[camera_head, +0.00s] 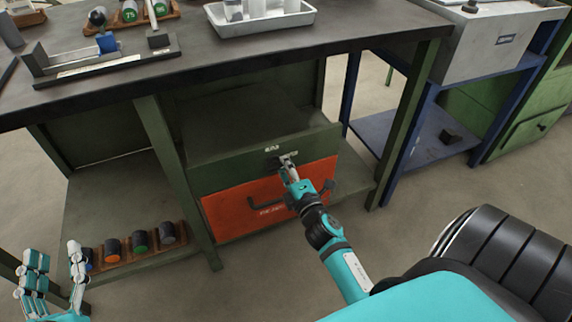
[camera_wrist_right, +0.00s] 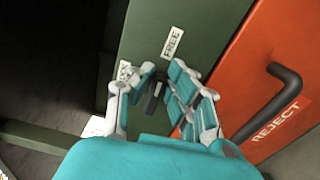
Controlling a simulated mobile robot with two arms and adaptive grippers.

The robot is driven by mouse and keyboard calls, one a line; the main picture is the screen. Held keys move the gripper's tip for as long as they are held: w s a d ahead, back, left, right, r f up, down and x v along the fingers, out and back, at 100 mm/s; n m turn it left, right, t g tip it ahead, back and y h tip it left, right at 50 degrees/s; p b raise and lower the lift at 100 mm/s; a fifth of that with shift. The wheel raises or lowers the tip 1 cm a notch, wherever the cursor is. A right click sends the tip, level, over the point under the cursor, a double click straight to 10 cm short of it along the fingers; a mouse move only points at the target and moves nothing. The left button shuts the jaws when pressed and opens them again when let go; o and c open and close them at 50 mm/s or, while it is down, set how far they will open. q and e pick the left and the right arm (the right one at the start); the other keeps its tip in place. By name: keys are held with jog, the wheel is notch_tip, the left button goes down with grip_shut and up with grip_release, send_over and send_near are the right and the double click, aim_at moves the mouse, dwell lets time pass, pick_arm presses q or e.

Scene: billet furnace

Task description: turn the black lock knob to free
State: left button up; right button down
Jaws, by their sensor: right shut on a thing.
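The black lock knob (camera_wrist_right: 152,95) is on the green panel (camera_wrist_right: 185,20) above the orange drawer, between the fingers of my right gripper (camera_wrist_right: 155,85) in the right wrist view. The gripper is shut on it and hides part of it. A white FREE label (camera_wrist_right: 172,43) is beside the knob. Another white label (camera_wrist_right: 124,71) is partly covered by a finger. In the head view my right gripper (camera_head: 286,163) reaches the green panel (camera_head: 230,147) below the bench. My left gripper (camera_head: 55,272) is open and empty at the lower left.
The orange drawer (camera_head: 225,213), marked REJECT in the right wrist view, has a black handle (camera_wrist_right: 275,100). Several coloured cylinders (camera_head: 139,241) lie on the lower left shelf. The bench top (camera_head: 190,50) overhangs the panel. A blue-framed stand (camera_head: 405,140) is on the right.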

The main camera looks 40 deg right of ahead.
pick_arm(q)
jog(key=shift+f+g, duration=0.3)
pick_arm(e)
jog(key=shift+f+m, duration=0.2)
jog(key=shift+m, duration=0.4)
jog(key=c, duration=1.3)
grip_release()
jog(key=v, duration=0.7)
jog(key=shift+s+a, duration=0.1)
jog(key=shift+s, duration=0.15)
